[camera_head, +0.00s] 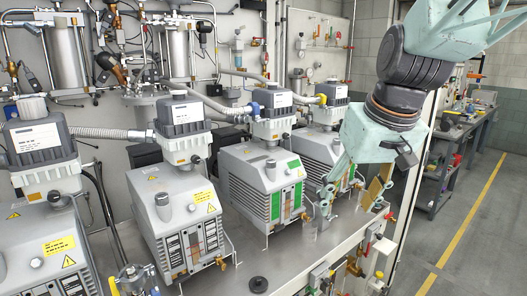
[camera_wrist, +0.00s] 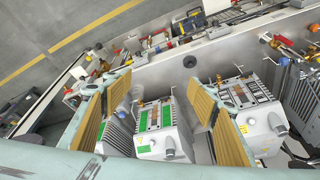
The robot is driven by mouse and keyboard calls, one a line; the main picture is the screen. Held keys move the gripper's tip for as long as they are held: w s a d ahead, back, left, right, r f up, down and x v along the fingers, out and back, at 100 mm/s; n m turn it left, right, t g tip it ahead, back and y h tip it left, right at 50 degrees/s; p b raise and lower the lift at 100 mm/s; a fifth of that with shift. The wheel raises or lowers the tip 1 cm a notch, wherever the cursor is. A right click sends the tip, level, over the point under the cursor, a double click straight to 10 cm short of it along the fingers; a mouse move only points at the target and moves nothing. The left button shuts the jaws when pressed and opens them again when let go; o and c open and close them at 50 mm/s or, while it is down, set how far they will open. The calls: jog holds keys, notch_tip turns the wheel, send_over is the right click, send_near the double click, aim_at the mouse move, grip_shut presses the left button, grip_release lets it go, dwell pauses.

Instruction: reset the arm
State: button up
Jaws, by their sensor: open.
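My arm (camera_head: 400,95) comes in from the upper right in the head view and bends down over the bench (camera_head: 325,235). My gripper (camera_head: 350,192) is at its lower end, in front of the rearmost pump, and is open. In the wrist view the two ribbed tan fingers of my gripper (camera_wrist: 160,95) stand wide apart with nothing held between them. The pump with green panels (camera_wrist: 157,125) shows beyond the gap, and another grey pump (camera_wrist: 245,105) shows beyond the right finger. I cannot tell how far the fingertips are from the pump housings.
Grey vacuum pumps stand in a row, including a front-left one (camera_head: 40,245), a second (camera_head: 178,220) and a green-panelled one (camera_head: 262,180). Valves with red handles (camera_head: 388,216) line the bench edge. Pipes and cylinders (camera_head: 65,55) cover the back wall. The floor (camera_head: 480,225) at right is open.

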jog(key=s+d+m+h, duration=0.1)
jog(key=s+d, duration=0.1)
jog(key=s, duration=2.6)
jog(key=shift+s+m, duration=0.2)
jog(key=shift+m, duration=0.1)
